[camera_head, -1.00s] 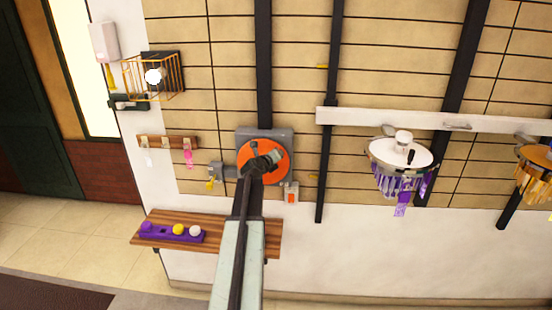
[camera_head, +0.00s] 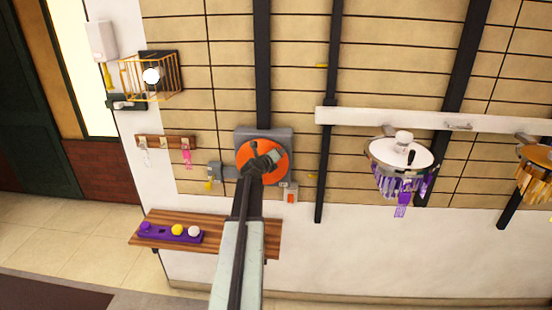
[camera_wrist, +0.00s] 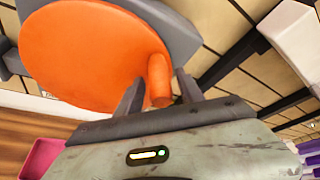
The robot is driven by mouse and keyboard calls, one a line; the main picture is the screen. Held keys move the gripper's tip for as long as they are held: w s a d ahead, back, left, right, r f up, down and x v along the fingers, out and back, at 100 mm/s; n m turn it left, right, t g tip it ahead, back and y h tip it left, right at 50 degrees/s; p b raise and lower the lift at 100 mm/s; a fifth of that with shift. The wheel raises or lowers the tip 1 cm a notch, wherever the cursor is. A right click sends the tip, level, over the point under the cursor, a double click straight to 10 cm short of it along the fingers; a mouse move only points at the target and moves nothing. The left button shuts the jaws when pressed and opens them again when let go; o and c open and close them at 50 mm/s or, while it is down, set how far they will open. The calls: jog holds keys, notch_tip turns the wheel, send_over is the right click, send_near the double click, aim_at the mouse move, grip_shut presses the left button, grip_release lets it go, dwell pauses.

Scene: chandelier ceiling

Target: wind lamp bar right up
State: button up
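An orange winding wheel (camera_head: 277,172) sits on a grey plate (camera_head: 284,134) on the tiled wall. My gripper (camera_head: 262,160) is at the wheel's face. In the wrist view, the dark fingers of my gripper (camera_wrist: 158,88) stand on either side of an orange peg (camera_wrist: 158,82) projecting from the wheel (camera_wrist: 85,55). I cannot tell whether both fingers press on it. A white bar (camera_head: 350,115) runs across the right, level with the wheel's upper part. A lamp with a white top (camera_head: 390,153) and purple hanging pieces hangs from it, with an amber lamp (camera_head: 535,178) farther right.
A wooden shelf (camera_head: 262,225) below the wheel carries a purple tray (camera_head: 150,233) with small balls. A wire-cage lamp (camera_head: 172,78) and a hook rail (camera_head: 165,140) are at left. A small box with an orange switch (camera_head: 291,195) is close to the wheel's lower right.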

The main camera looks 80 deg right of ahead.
jog(key=shift+a+r, duration=0.15)
jog(key=shift+a, duration=0.1)
jog(key=p+v, duration=0.2)
jog(key=v, duration=0.5)
jog(key=shift+a, duration=0.4)
